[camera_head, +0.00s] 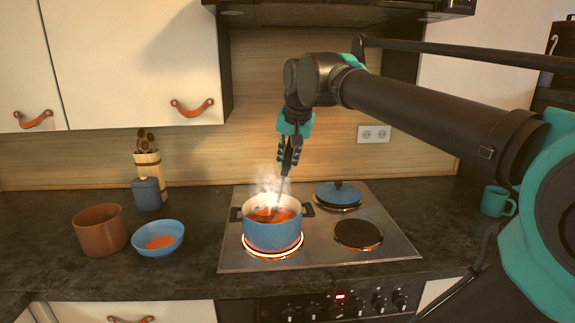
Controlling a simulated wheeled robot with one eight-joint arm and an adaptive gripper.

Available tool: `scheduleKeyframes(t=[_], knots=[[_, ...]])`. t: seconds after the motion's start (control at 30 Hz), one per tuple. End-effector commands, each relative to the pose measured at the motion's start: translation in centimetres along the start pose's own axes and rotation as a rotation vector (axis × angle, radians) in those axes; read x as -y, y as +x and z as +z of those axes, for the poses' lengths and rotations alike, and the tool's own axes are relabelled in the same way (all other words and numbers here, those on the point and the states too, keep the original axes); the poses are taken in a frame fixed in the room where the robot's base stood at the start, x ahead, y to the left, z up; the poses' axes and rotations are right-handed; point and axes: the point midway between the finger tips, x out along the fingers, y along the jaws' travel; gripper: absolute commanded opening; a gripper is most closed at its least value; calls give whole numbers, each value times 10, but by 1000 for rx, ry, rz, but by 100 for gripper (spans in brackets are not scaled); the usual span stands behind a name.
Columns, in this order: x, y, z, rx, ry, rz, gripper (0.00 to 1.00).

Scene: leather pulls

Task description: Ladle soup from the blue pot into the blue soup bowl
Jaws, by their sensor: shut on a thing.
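The blue pot (272,233) stands on the glowing front left burner, with orange-red soup (268,214) inside and steam rising from it. My gripper (288,168) is above the pot, pointing down, shut on the handle of a ladle (281,187). The ladle's lower end reaches into the pot; its bowl is hidden or too small to make out. The blue soup bowl (170,248) sits on the counter left of the stove, with some orange soup (160,242) in it.
A brown pot (101,230) stands left of the bowl. Behind are a dark blue jar (147,194) and a utensil holder (150,170). A blue lid (338,193) lies on the back right burner. The front right burner (358,234) is empty. A teal mug (496,201) stands right; the hood hangs above.

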Motion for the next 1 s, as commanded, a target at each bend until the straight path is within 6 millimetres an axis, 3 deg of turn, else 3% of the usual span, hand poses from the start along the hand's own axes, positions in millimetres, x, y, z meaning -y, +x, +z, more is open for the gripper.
scheduleKeyframes(t=[1.0], knots=[[14, -58, -24, 0, 0, 0, 0]])
